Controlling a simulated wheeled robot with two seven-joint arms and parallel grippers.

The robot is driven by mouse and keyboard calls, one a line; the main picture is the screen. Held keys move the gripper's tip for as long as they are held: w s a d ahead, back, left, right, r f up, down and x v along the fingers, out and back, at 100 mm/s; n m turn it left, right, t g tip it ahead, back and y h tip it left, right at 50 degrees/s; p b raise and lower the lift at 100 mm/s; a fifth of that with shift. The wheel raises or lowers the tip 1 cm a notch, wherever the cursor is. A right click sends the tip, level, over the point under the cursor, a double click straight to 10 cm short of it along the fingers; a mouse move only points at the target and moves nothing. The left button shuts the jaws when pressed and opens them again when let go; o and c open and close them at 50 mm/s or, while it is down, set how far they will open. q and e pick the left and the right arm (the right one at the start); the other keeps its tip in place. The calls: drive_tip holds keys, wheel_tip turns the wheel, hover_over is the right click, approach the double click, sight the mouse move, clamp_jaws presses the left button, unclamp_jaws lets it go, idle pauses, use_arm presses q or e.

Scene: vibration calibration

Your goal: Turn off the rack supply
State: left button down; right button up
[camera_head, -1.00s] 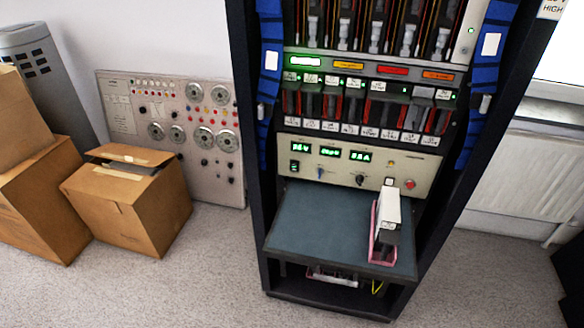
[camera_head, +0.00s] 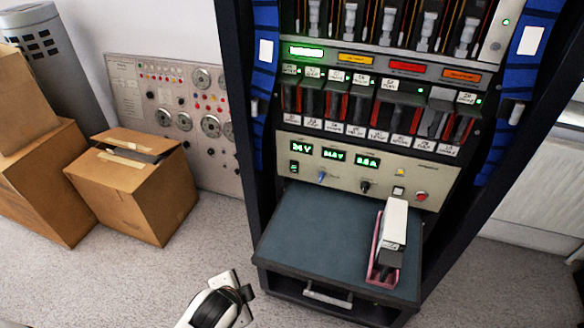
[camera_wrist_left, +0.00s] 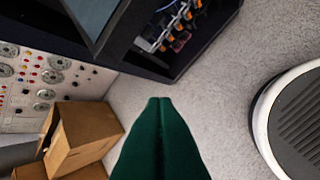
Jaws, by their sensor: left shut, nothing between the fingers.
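The rack supply (camera_head: 345,178) is a beige panel in the black rack, above a grey-blue shelf. Its three displays (camera_head: 334,154) glow green. A small black rocker switch with a green glow (camera_head: 294,167) sits under the left display. Knobs (camera_head: 365,187), a pale square button (camera_head: 398,191) and a red round button (camera_head: 421,196) are to the right. Part of my left arm shows at the bottom of the head view, low and in front of the rack. My left gripper's green fingers (camera_wrist_left: 160,101) are shut and empty, above the floor. My right gripper is out of view.
The shelf (camera_head: 310,235) sticks out below the supply and carries a white and pink device (camera_head: 390,245) at its right. Lit rack modules (camera_head: 375,95) are above. Cardboard boxes (camera_head: 130,190) and a dial panel (camera_head: 170,110) stand left. Floor before the boxes is clear.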

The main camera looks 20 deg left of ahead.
sight(293, 166)
use_arm(q)
drive_tip(key=w+r+m+t, duration=0.1)
drive_tip(key=w+m, duration=0.2)
drive_tip(key=w+r+m+t, duration=0.1)
drive_tip(key=w+r+m, duration=0.1)
drive_tip(key=w+m, duration=0.1)
drive_tip(key=w+r+m+t, duration=0.2)
drive_tip(key=w+m, duration=0.1)
drive_tip(key=m, duration=0.1)
drive_tip(key=shift+w+a+y, duration=0.2)
drive_tip(key=shift+a+y, duration=0.1)
drive_tip(key=w+d+r+m+t+h, duration=0.1)
drive_tip(key=w+r+m+t, duration=0.1)
drive_tip(key=m, duration=0.6)
drive_tip(key=w+r+m+t+h, duration=0.1)
drive_tip(key=w+r+m+t, duration=0.2)
drive_tip(key=w+m, duration=0.4)
drive_tip(key=shift+w+d+r+m, duration=0.2)
drive_tip(key=shift+d+r+m, duration=0.15)
drive_tip(key=shift+r+m, duration=0.2)
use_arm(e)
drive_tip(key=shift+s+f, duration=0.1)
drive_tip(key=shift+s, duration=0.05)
use_arm(q)
drive_tip(key=shift+w+f, duration=0.1)
